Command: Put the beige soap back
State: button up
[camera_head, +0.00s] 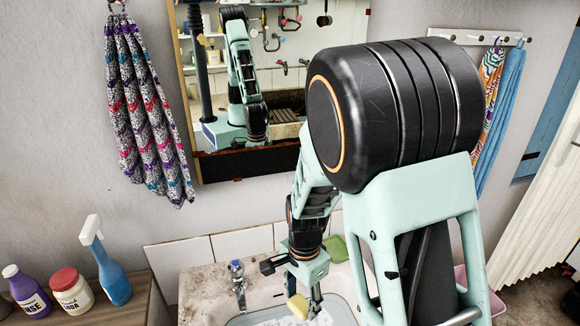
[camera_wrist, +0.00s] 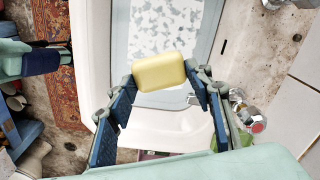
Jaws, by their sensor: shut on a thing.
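The beige soap (camera_wrist: 159,72) is a pale yellow block with rounded edges. In the wrist view it sits between the two fingers of my gripper (camera_wrist: 163,84), which is shut on it. In the head view the soap (camera_head: 298,306) is at the end of my gripper (camera_head: 304,304), above the basin with foam. A green item (camera_head: 336,248), perhaps a soap dish, lies at the back of the washtrough, partly hidden by my arm. In the wrist view the foamy water (camera_wrist: 165,30) shows beyond the soap, which appears held above it.
A tap (camera_head: 237,276) stands at the washtrough's back edge (camera_head: 200,284); a red-marked tap (camera_wrist: 248,116) is close right of my gripper in the wrist view. A blue spray bottle (camera_head: 108,268), red-lidded jar (camera_head: 72,290) and purple bottle (camera_head: 27,290) stand at left. A mirror (camera_head: 205,100) hangs behind.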

jog(key=w+d+r+n, duration=0.2)
jog(key=d+n, duration=0.3)
jog(key=w+d+r+n, duration=0.2)
jog(key=d+n, duration=0.3)
jog(key=shift+w+d+r+p, duration=0.2)
jog(key=shift+d+r+p, duration=0.1)
jog(key=shift+d+p, duration=0.1)
jog(key=shift+w, duration=0.1)
